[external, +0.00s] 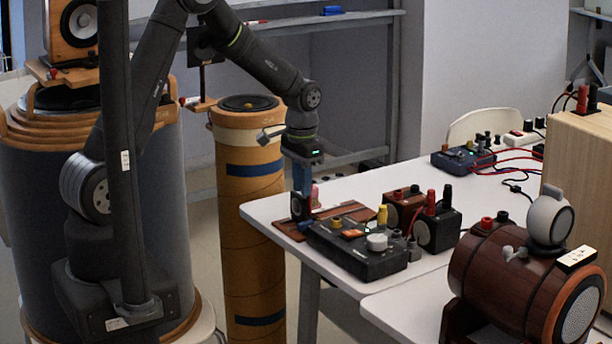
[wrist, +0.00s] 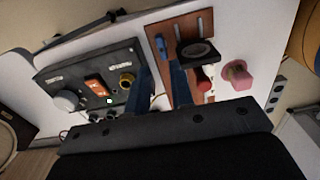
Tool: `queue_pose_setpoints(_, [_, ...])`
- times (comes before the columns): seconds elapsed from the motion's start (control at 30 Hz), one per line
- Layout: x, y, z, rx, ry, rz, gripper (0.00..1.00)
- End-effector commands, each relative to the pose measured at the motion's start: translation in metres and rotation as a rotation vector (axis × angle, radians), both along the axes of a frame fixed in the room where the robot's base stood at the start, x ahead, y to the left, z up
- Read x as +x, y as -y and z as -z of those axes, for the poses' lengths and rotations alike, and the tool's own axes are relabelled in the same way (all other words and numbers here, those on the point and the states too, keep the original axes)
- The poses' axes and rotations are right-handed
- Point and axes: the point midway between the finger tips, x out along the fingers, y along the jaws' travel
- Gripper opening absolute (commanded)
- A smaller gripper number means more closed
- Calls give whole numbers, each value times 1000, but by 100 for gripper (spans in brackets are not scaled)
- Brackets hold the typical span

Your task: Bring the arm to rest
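My gripper (external: 302,188) points down over the near left end of the white table, just above a small black speaker (external: 299,207). In the wrist view its two blue fingers (wrist: 161,72) stand apart, with white tabletop showing between them. The small black speaker (wrist: 198,51) is at the right finger's tip, not between the fingers; I cannot tell whether they touch. A brown wooden board (wrist: 177,32) lies under the speaker. A black control box (external: 357,250) with a white knob, an orange switch and a yellow post is beside the board.
Two small speaker boxes (external: 437,228) stand behind the control box. A wooden barrel speaker (external: 490,272) is at the front right. A tall orange cylinder (external: 248,205) stands left of the table. A pink knob-like piece (wrist: 238,74) is near the board.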

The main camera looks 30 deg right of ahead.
Motion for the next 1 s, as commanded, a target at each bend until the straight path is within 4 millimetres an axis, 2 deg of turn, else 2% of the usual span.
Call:
queue_pose_setpoints(0.1, [0,-1,26,4,-1,0,21])
queue_pose_setpoints(0.47, [0,-1,96,4,-1,-1,21])
queue_pose_setpoints(0.77, [-3,0,92,-1,0,-250,21])
queue_pose_setpoints(1.0, [-3,2,46,-6,0,-266,21])
